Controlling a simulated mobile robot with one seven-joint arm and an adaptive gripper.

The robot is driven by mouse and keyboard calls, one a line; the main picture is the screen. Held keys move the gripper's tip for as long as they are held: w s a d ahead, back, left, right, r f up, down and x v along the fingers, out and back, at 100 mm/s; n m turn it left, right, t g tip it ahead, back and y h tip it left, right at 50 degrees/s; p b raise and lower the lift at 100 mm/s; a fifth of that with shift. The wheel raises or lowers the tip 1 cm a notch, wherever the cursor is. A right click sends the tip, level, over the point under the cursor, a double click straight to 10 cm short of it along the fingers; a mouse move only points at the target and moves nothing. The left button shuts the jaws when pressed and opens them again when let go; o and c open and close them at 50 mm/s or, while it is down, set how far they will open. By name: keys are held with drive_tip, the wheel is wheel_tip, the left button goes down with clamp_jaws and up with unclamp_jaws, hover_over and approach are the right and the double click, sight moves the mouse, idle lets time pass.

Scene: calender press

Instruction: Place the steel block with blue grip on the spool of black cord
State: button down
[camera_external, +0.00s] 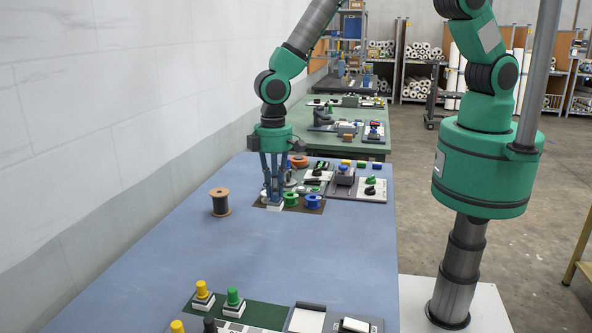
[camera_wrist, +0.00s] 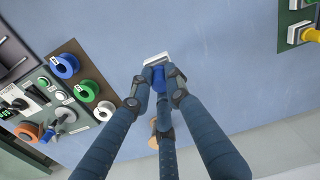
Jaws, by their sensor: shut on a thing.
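My gripper (camera_external: 273,197) has its fingers closed around the blue grip (camera_wrist: 158,78) of the steel block (camera_external: 274,206). The block's pale base shows beyond the fingertips in the wrist view (camera_wrist: 157,58). How high it hangs over the table is hard to tell. The spool of black cord (camera_external: 220,203) stands upright on the blue table, left of the gripper in the external view, with a tan top flange and dark winding. In the wrist view only a tan bit of the spool (camera_wrist: 153,143) shows, mostly hidden behind my fingers.
Green (camera_external: 291,199) and blue (camera_external: 313,201) spools sit on a brown mat right of the gripper. Panels with knobs and buttons lie behind them. A green board (camera_external: 262,313) with yellow and green-topped blocks is at the front. The table (camera_external: 180,265) is clear around the black-cord spool.

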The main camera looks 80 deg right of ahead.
drive_tip(key=w+d+r, duration=0.1)
drive_tip(key=w+d, duration=0.2)
drive_tip(key=d, duration=0.4)
drive_tip(key=w+d+r, duration=0.2)
drive_tip(key=w+d, duration=0.2)
drive_tip(key=d, duration=0.3)
drive_tip(key=shift+d, duration=0.35)
drive_tip(key=shift+w+r, duration=0.1)
drive_tip(key=p, duration=0.3)
approach(219, 192)
drive_tip(key=shift+d, duration=0.1)
drive_tip(key=shift+f, duration=0.2)
drive_tip(key=shift+f, duration=1.6)
drive_tip(key=shift+f, duration=0.1)
